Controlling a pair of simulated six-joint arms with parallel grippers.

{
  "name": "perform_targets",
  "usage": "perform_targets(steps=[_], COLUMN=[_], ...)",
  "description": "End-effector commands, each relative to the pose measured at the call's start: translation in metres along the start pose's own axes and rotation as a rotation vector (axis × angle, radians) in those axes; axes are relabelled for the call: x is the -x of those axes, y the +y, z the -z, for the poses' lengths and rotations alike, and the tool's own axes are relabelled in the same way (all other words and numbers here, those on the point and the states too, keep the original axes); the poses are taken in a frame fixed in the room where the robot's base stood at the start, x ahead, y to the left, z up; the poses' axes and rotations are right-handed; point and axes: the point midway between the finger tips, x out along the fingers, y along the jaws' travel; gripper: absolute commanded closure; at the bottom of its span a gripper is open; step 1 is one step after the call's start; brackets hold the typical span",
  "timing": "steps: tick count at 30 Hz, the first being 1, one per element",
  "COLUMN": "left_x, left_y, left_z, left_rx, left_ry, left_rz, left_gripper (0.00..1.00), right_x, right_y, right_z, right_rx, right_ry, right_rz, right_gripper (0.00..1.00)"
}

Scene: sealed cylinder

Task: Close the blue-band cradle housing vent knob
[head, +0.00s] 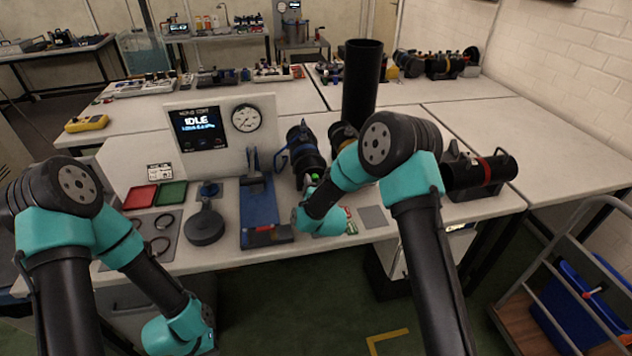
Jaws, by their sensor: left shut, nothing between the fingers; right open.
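The blue-band cradle housing (305,148) is a dark cylinder with a blue band, lying in a cradle at the middle of the bench. A small green knob (314,178) shows at its near end. I cannot tell how the knob is turned. The teal wrist of my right arm is just in front of and below this end, over the bench's near side; the fingers of my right gripper are hidden behind it. The teal wrist of my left arm is low at the bottom left, in front of the bench, and the fingers of my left gripper do not show.
A red-band housing (480,175) lies at the right. A tall black tube (362,85) stands behind. A panel reading IDLE (200,128) with a gauge, red (140,197) and green (172,194) trays, and a blue stand (258,210) are left.

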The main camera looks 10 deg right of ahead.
Motion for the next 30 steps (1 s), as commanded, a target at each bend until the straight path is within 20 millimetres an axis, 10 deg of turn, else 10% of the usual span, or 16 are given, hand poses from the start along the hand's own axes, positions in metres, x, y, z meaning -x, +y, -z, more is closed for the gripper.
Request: perform_targets(steps=[9, 24, 30], left_x=[0.0000, 0.0000, 0.0000], left_y=[0.0000, 0.0000, 0.0000], left_z=[0.0000, 0.0000, 0.0000], left_rx=[0.000, 0.000, 0.000], left_ry=[0.000, 0.000, 0.000], left_rz=[0.000, 0.000, 0.000], left_gripper=[1.00, 1.00, 1.00], right_x=[-0.0020, -0.0018, -0.0018], right_y=[0.0000, 0.0000, 0.0000], right_z=[-0.0001, 0.0001, 0.0001], right_rx=[0.000, 0.000, -0.008], right_ry=[0.000, 0.000, 0.000], right_rz=[0.000, 0.000, 0.000], right_gripper=[0.48, 0.96, 0.96])
